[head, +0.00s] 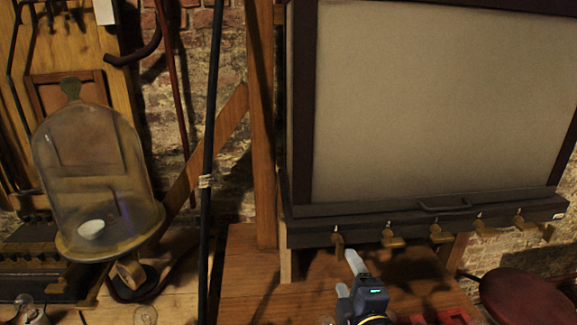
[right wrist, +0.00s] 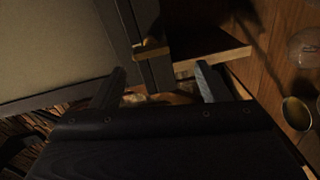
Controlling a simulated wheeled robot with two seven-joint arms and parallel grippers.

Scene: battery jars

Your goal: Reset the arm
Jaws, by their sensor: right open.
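My right gripper (head: 355,262) is at the bottom middle of the head view, below the front edge of a dark framed cabinet (head: 400,222). It is close to the leftmost brass hook (head: 338,245) on that edge; whether they touch cannot be told. In the right wrist view the two fingers of the right gripper (right wrist: 160,83) are spread apart with nothing held between them. A brass hook (right wrist: 151,50) shows just beyond them. My left gripper is in neither view.
A glass bell jar (head: 95,165) stands at the left with a white object inside. Several brass hooks (head: 440,234) line the cabinet's lower edge. A wooden bench (head: 250,270) lies below. A dark pole (head: 208,150) stands between jar and cabinet. A round red seat (head: 525,297) is at lower right.

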